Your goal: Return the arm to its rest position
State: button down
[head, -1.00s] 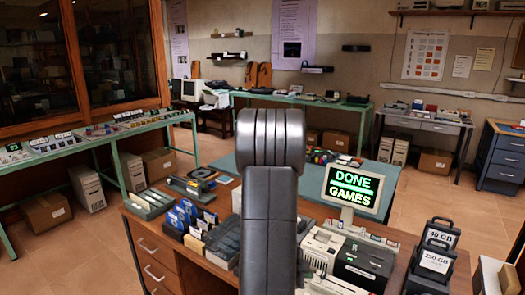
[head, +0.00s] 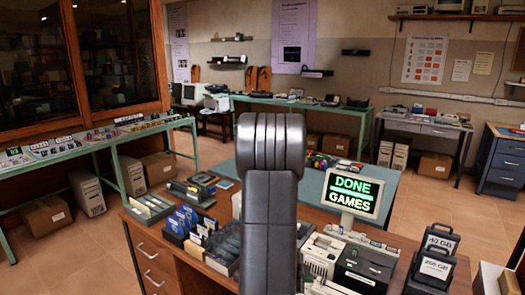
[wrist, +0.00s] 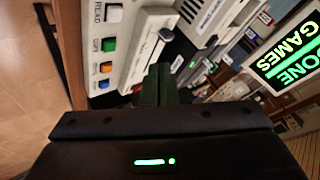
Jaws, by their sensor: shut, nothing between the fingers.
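My arm (head: 269,215), dark grey and padded-looking, stands upright in the middle of the head view and hides part of the desk behind it. My gripper is hidden there. In the wrist view my gripper (wrist: 164,80) shows as two dark fingers pressed together with nothing between them. The fingers point toward a beige device (wrist: 137,45) with a white READ button and green, orange and blue buttons. I cannot tell how far the fingertips are from it. A green-lit strip (wrist: 155,161) glows on my dark wrist body.
A wooden desk (head: 150,250) carries drives, disk boxes and a monitor (head: 354,192) reading DONE GAMES. Two black drive boxes (head: 436,255) stand at its right. A green-framed table (head: 100,142) runs along the left.

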notch_tip(320, 180, down, 4)
jog(key=b, duration=0.3)
jog(key=shift+r+p, duration=0.4)
jog(key=shift+p, duration=0.8)
jog(key=shift+f+b, duration=0.4)
jog(key=shift+f, duration=0.05)
jog(key=shift+f+b, duration=0.25)
jog(key=shift+b, duration=1)
jog(key=shift+f+b, duration=0.15)
jog(key=shift+b, duration=0.25)
